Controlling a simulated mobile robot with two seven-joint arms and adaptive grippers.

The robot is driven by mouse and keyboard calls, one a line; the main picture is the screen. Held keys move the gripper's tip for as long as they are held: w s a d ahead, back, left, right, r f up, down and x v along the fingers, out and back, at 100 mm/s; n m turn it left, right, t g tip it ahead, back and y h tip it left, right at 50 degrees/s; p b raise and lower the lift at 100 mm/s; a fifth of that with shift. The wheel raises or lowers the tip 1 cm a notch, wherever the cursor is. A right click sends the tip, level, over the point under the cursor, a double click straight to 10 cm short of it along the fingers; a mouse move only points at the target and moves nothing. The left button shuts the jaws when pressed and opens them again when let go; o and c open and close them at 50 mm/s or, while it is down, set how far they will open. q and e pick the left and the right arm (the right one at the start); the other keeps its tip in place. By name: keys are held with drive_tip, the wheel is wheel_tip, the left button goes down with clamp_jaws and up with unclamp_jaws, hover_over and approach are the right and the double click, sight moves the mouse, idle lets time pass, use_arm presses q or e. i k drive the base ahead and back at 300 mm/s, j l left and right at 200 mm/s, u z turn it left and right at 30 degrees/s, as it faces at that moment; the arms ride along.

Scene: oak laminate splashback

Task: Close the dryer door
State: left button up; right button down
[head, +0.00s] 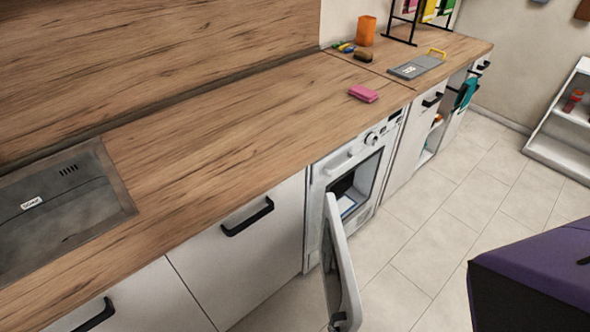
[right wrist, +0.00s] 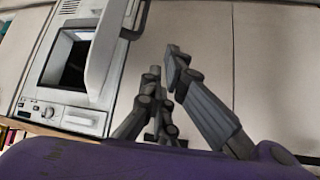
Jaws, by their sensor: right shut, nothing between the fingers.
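The white dryer (head: 317,215) stands under the wooden counter, with its control panel on top. Its door (head: 345,270) is swung wide open toward the room, so the dark opening (head: 352,192) shows, with something white and blue inside. In the right wrist view the dryer (right wrist: 45,88) is at the left and the open door (right wrist: 104,48) stands beside my right gripper (right wrist: 163,63). My left gripper is not in view.
A pink sponge (head: 363,93), a grey board (head: 417,66) and an orange cup (head: 366,30) are on the counter. A sink (head: 60,215) is at the left. White cabinets with black handles flank the dryer. The tiled floor (head: 440,190) before it is clear; a white shelf (head: 560,150) stands right.

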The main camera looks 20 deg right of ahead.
sight(344, 301)
drive_tip(key=j+z, duration=0.7)
drive_tip(key=z, duration=1.05)
drive_tip(key=i, duration=0.05)
